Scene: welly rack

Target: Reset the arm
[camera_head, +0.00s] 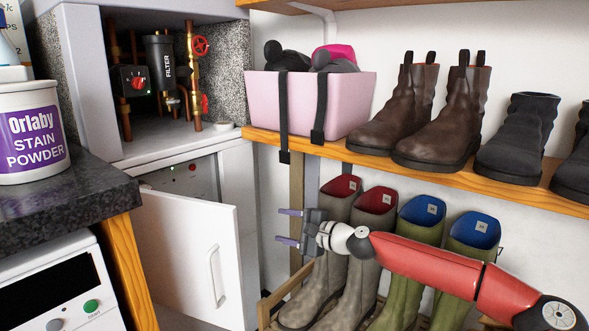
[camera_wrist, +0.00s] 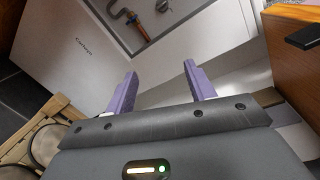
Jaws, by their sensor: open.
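My gripper (camera_head: 281,226) is in front of the welly rack in the head view, its fingers pointing left toward the white cupboard. My red and white arm reaches in from the lower right. In the wrist view my gripper (camera_wrist: 160,72) shows two purple fingers spread apart with nothing between them. Beyond the fingers is the white cupboard with pipework. Grey wellies with red linings (camera_head: 341,186) and green wellies with blue linings (camera_head: 422,210) stand behind my arm, which partly hides them.
The white cupboard door (camera_head: 185,255) stands ajar at left. Above the wellies, a wooden shelf (camera_head: 400,157) holds a pink bin (camera_head: 345,100), brown boots (camera_head: 445,115) and black boots (camera_head: 517,135). A dark counter (camera_head: 75,198) with a stain powder tub (camera_head: 30,130) is at far left.

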